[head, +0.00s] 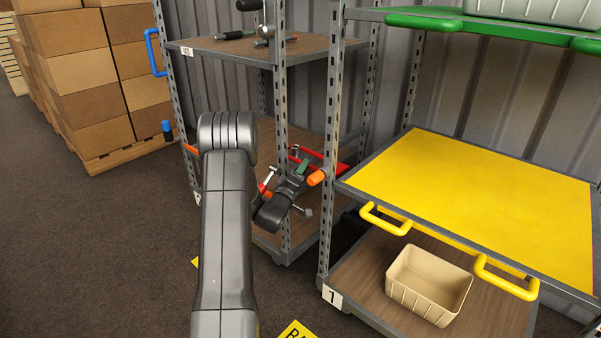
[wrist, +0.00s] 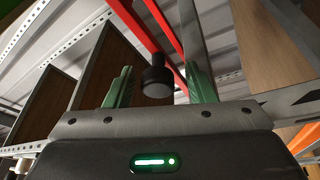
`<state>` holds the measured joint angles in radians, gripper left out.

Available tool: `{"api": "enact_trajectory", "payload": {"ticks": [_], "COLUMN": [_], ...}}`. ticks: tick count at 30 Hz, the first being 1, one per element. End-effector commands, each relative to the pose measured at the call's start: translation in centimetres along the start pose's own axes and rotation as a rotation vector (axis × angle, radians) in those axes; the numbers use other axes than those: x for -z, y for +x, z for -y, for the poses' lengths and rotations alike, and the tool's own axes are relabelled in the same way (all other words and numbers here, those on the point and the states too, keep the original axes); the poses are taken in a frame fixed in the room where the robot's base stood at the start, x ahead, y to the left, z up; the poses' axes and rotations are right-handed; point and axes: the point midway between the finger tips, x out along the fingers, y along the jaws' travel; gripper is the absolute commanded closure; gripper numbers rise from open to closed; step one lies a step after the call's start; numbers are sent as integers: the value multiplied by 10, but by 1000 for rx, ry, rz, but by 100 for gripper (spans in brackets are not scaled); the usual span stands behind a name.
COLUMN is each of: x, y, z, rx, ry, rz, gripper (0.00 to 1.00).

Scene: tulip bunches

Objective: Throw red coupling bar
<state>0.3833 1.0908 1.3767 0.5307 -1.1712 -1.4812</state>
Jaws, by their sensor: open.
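My gripper (head: 301,169) is between the two carts, with its jaws apart. A red coupling bar (head: 325,157) shows just behind it in the head view, partly hidden by the gripper and a cart post. In the wrist view, the green fingers of my gripper (wrist: 158,86) stand either side of a black knob (wrist: 157,82). Red bar lengths (wrist: 138,24) run up from near the knob to the top edge. I cannot tell whether either finger touches the knob.
The left cart (head: 225,46) has wooden shelves and tools on top. The right cart has a yellow shelf (head: 480,190), yellow handles (head: 385,218) and a beige bin (head: 430,283) below. Metal posts (head: 333,130) stand close to my gripper. Stacked boxes (head: 80,60) stand left; the floor (head: 100,240) is open there.

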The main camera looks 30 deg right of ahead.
Motion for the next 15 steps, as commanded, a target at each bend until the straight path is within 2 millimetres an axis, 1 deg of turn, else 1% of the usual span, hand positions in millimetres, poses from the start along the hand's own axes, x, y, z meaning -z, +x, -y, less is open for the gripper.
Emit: {"api": "enact_trajectory", "payload": {"ticks": [2,5,8,15], "x": [1,1,2,1], "y": [-4,-15,-34,-90], "z": [0,0,-1,0], "rx": [1,3,5,5], "ry": [0,0,-2,-3], "rz": [0,-1,-1,-1], "gripper": [50,50,50,50]}}
